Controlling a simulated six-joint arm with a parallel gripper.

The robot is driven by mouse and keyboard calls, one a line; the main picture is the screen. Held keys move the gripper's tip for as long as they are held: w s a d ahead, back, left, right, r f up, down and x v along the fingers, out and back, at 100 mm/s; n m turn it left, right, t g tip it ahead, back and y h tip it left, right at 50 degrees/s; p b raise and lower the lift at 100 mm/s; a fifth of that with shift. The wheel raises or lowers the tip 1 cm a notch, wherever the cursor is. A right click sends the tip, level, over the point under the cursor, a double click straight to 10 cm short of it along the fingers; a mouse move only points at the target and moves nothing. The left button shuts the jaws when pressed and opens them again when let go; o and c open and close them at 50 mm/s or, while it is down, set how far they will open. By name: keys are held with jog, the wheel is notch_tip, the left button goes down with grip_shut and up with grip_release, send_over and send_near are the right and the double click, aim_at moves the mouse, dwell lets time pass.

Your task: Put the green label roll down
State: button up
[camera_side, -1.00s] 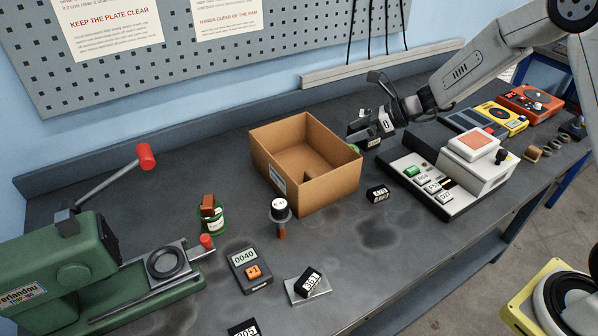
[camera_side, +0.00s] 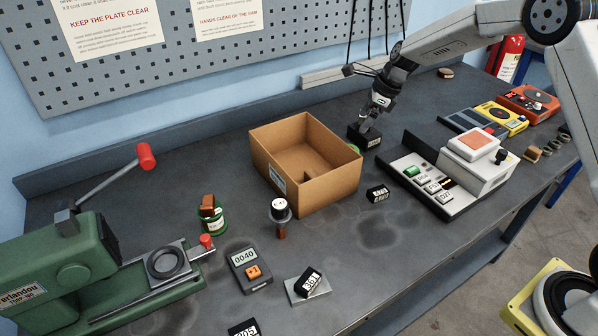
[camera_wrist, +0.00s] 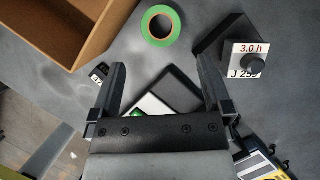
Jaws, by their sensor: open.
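The green label roll (camera_wrist: 160,26), a green ring with a tan inner core, lies flat on the bench between the cardboard box and a black block in the wrist view. In the side view only a sliver of the roll (camera_side: 353,148) shows behind the box's right rim. My gripper (camera_wrist: 162,68) is open, with nothing between its fingers. The roll is beyond the fingertips in the wrist view, apart from them. In the side view my gripper (camera_side: 366,126) points down close to the black block; the picture does not show whether they touch.
The open cardboard box (camera_side: 322,191) stands left of the roll. The black knobbed block (camera_wrist: 235,40) with "3.0 h" and "J 253" labels is right of it. A white-topped device (camera_side: 465,160) and a small labelled block (camera_side: 377,193) are nearby.

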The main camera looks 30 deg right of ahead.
notch_tip(320, 180, down, 5)
jog(key=shift+f, duration=0.1)
jog(key=shift+x, duration=1.2)
jog(key=shift+a, duration=0.1)
jog(key=shift+x, duration=2.55)
jog(key=c, duration=1.1)
